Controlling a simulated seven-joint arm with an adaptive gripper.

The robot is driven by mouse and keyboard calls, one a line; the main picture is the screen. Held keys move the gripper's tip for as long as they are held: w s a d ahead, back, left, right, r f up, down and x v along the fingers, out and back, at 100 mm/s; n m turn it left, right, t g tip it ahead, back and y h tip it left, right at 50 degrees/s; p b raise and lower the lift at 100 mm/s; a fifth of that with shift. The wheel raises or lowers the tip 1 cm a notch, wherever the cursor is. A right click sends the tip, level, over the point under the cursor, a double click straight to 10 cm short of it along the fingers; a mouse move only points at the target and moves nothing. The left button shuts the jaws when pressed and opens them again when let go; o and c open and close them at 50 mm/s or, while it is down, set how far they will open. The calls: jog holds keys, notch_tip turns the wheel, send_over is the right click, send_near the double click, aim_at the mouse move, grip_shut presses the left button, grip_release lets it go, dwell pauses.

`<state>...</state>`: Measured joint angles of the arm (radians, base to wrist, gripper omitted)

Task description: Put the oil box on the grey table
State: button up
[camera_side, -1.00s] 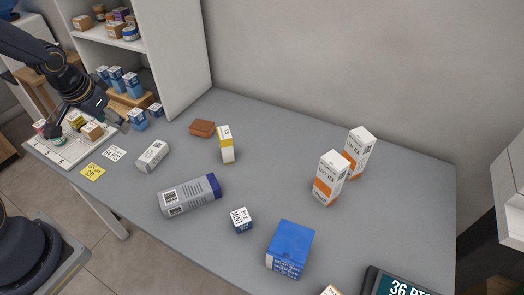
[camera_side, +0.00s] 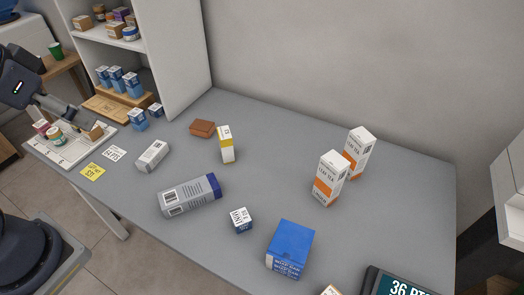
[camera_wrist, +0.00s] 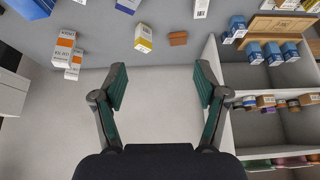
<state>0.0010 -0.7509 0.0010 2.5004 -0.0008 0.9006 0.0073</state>
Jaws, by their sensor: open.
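The grey table (camera_side: 330,235) fills most of the side view. No label that I can read says oil, so I cannot tell which box is the oil box.
Shelves (camera_side: 175,70) stand at the back left. The table's right side has free room.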

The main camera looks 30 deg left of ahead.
jog(key=w+r+m, duration=0.1)
jog(key=w+r, duration=0.2)
jog(key=n+g, duration=0.2)
jog(key=g, duration=0.4)
send_over(151, 152)
jog(key=f, duration=3.1)
jog(key=shift+s+a, duration=0.15)
jog(key=shift+a, duration=0.2)
jog(key=f, duration=0.5)
jog(key=shift+d+f, duration=0.35)
jog(key=shift+d, duration=0.05)
